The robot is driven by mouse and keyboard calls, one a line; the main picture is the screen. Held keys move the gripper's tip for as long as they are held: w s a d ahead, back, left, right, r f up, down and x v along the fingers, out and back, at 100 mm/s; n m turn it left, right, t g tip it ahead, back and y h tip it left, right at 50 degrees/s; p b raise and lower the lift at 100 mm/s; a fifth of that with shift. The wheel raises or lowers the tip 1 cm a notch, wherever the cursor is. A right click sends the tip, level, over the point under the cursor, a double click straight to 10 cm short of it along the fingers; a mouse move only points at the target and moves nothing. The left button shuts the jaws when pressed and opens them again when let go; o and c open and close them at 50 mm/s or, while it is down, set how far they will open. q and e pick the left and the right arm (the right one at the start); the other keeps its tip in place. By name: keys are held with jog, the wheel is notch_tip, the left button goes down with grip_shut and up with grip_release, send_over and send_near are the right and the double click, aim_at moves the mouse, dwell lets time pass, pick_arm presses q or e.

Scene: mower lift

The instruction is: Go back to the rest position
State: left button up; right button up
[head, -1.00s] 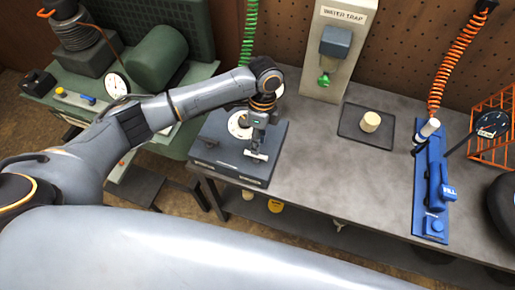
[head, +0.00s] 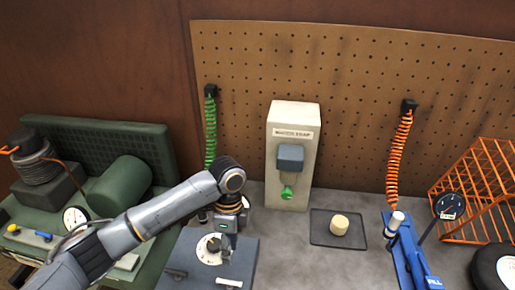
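My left arm comes in from the lower left of the head view. Its gripper (head: 226,250) points down over a dark grey box with a white dial (head: 209,258) on the bench. The gripper is small and dark against the box, so I cannot tell whether its fingers are open or shut, or whether they touch the box. A white bar (head: 229,282) lies on the box top below the gripper. My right gripper is not in view.
A dark tray (head: 322,240) holds a cream cylinder (head: 340,222). A blue fill unit (head: 405,260), gauge (head: 449,206), orange rack (head: 470,190) and tyre (head: 485,270) are right. A green compressor (head: 122,183) is left.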

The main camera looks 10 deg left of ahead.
pick_arm(q)
jog(key=s+d+f+n+t+h, duration=0.4)
jog(key=s+d+f, duration=0.3)
jog(key=s, duration=0.4)
jog(key=s+a+n+t+y, duration=0.2)
jog(key=s+a+n+y, duration=0.2)
jog(key=s+a+n, duration=0.85)
notch_tip(320, 180, down, 32)
jog(key=a+g+b, duration=0.2)
jog(key=b, duration=0.4)
jog(key=s+a+f+b, duration=0.3)
jog(key=s+f+b, duration=0.1)
jog(key=s+f, duration=1.2)
notch_tip(320, 180, down, 4)
jog(key=shift+s+f+g+b, duration=0.2)
jog(key=shift+s+g+b, duration=0.1)
jog(key=shift+g+b, duration=0.1)
